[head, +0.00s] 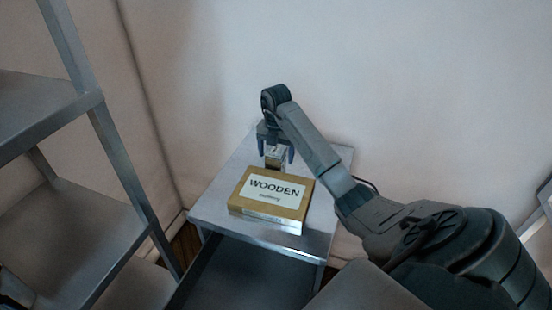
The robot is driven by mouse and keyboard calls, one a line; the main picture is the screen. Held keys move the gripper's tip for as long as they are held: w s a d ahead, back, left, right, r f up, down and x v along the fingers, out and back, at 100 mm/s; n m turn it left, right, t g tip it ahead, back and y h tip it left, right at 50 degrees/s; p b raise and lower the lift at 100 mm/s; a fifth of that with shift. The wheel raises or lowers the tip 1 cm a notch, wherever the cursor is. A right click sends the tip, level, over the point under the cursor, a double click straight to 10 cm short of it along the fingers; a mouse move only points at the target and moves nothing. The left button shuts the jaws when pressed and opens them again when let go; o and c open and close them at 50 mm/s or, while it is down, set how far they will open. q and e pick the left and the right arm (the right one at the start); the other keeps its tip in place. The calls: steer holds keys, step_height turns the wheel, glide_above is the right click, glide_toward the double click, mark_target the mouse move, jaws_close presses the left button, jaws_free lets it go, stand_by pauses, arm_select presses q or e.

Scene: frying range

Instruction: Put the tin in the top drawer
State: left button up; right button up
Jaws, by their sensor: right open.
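A small silver-and-tan item (275,158), which looks like the tin, stands on the metal cabinet top behind a box. My right gripper (276,152) points down over it, open, with one finger on each side; I cannot tell whether they touch it. The item's lower part is hidden by the box. The top drawer (245,275) is pulled out below the cabinet top, towards me. Its visible floor is dark and bare; its lower right part is hidden.
A tan box labelled WOODEN (272,201) lies on the cabinet top (213,204), just in front of the small item. A metal shelf rack (110,150) stands at the left. A bare wall is close behind the cabinet.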

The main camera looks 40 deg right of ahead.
steer(key=f, duration=0.3)
steer(key=shift+w, duration=0.2)
steer(key=shift+r, duration=0.1)
steer(key=shift+s, duration=0.1)
steer(key=shift+c, duration=0.2)
steer(key=shift+r, duration=0.1)
steer(key=c, duration=1.3)
